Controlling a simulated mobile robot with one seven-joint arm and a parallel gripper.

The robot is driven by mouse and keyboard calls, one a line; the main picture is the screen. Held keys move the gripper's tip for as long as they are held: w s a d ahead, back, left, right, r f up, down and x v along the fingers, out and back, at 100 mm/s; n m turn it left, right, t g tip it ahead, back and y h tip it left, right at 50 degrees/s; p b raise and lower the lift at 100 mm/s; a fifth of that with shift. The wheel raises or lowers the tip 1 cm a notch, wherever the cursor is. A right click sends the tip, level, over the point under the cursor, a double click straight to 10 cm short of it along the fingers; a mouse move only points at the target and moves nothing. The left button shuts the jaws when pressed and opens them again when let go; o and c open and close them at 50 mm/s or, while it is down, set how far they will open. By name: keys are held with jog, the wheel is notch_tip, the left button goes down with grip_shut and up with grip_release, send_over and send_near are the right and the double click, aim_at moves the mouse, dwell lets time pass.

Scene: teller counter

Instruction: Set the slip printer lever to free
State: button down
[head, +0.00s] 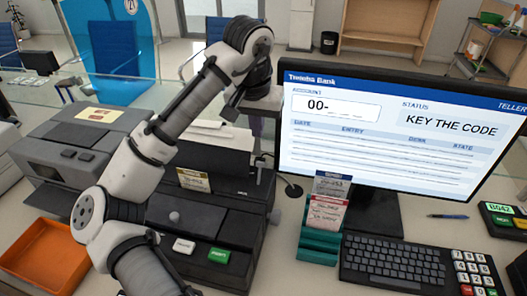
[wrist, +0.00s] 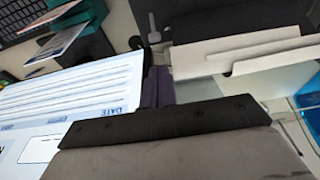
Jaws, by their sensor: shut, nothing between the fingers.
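The slip printer (head: 215,205) is the dark machine in the middle of the head view, with a paper slip standing at its back. A small lever with a pale knob (head: 260,161) shows at its right side, and seems to show in the wrist view (wrist: 153,34) near the printer's dark edge. Its exact setting is too small to read. My gripper (head: 230,112) is shut and empty, above and behind the printer's back right part, apart from the lever. My wrist housing hides part of the wrist view.
A monitor (head: 400,130) stands close to the right of my gripper. A teal slip holder (head: 320,240) and keyboard (head: 393,262) stand in front of it. Another grey printer (head: 75,150) and an orange tray (head: 45,255) are at the left. The printer front has a green button (head: 218,255).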

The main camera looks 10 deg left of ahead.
jog(key=p, duration=0.2)
send_near(259, 174)
jog(key=w+f, duration=0.1)
jog(key=f, duration=0.1)
jog(key=w+f, duration=0.1)
jog(key=w, duration=0.1)
jog(key=w+f, duration=0.2)
jog(key=shift+a+f, duration=0.25)
jog(key=shift+f, duration=0.1)
jog(key=shift+w, duration=0.1)
jog(key=shift+f+b, duration=0.1)
jog(key=shift+b, duration=0.35)
